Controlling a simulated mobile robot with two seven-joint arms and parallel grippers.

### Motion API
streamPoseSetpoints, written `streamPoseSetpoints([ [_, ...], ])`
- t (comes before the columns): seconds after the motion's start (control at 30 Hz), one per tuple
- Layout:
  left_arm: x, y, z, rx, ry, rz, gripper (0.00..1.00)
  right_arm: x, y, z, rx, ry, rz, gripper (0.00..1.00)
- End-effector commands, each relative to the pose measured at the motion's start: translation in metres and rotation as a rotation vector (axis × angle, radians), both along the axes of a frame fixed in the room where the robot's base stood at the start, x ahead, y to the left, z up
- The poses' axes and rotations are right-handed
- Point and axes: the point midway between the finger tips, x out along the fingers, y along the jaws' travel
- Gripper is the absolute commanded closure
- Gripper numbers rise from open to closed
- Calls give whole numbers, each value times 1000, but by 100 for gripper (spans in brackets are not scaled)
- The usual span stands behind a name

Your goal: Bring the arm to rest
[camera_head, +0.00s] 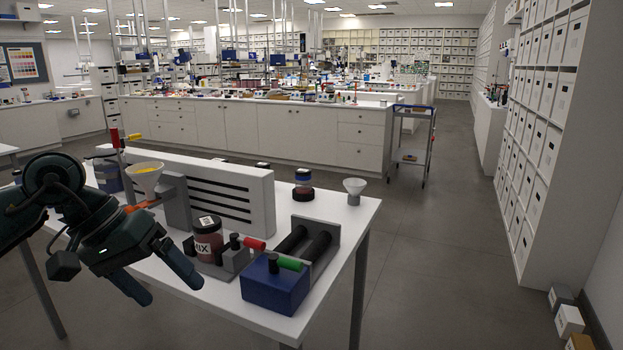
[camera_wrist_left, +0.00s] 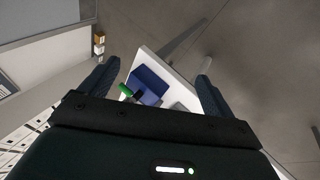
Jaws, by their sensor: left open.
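My left gripper (camera_head: 171,291) is at the lower left in the head view, beside the front edge of the white table (camera_head: 240,312). Its two fingers are spread apart with nothing between them. In the left wrist view the open fingers (camera_wrist_left: 157,73) frame a corner of the table, with the blue block of the roller unit (camera_wrist_left: 148,86) on it. The fingers look clear of everything on the table. My right gripper is not in view.
The table holds a MIX jar (camera_head: 207,241), a blue-fronted roller unit (camera_head: 275,286), a funnel with yellow powder (camera_head: 146,178), a grey slotted panel (camera_head: 258,200), a dark jar (camera_head: 303,187) and an empty funnel (camera_head: 354,188). Open floor (camera_head: 440,270) lies to the right.

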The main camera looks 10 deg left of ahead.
Motion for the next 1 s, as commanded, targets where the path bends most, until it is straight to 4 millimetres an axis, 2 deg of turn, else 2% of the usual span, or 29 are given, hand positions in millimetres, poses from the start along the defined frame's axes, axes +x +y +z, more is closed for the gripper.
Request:
streamPoseSetpoints([
  [0.03,-3,-29,-11,-128,81,32,11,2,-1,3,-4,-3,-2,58],
  [0.1,-8,-71,-20,-332,227,111,11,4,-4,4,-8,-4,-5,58],
  [0.17,-14,-106,-23,-524,395,200,11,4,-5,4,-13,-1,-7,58],
  [0.2,-17,-127,-23,-655,532,271,11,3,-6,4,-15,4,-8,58],
  [0.27,-21,-154,-20,-847,767,389,11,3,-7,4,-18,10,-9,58],
  [0.3,-21,-167,-17,-968,939,473,11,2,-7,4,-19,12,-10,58],
  [0.37,-18,-180,-14,-1136,1217,603,11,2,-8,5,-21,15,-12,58],
  [0.4,-14,-184,-14,-1237,1416,693,11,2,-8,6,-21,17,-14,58],
  [0.47,-6,-185,-19,-1378,1728,828,11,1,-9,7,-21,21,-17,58],
  [0.57,9,-176,-46,-1574,2291,1044,11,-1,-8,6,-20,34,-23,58],
  [0.6,13,-169,-63,1562,-2412,-1069,11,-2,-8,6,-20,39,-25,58],
  [0.67,14,-158,-97,1292,-2176,-916,11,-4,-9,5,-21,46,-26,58],
  [0.7,10,-150,-123,1125,-2010,-806,11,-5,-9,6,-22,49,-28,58],
  [0.77,-3,-141,-166,901,-1753,-641,11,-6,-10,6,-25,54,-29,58],
  [0.8,-15,-136,-192,781,-1600,-542,11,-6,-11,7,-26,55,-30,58],
  [0.9,-50,-131,-247,556,-1272,-330,11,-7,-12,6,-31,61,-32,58],
  [1.0,-84,-131,-283,418,-1032,-178,11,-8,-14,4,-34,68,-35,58],
])
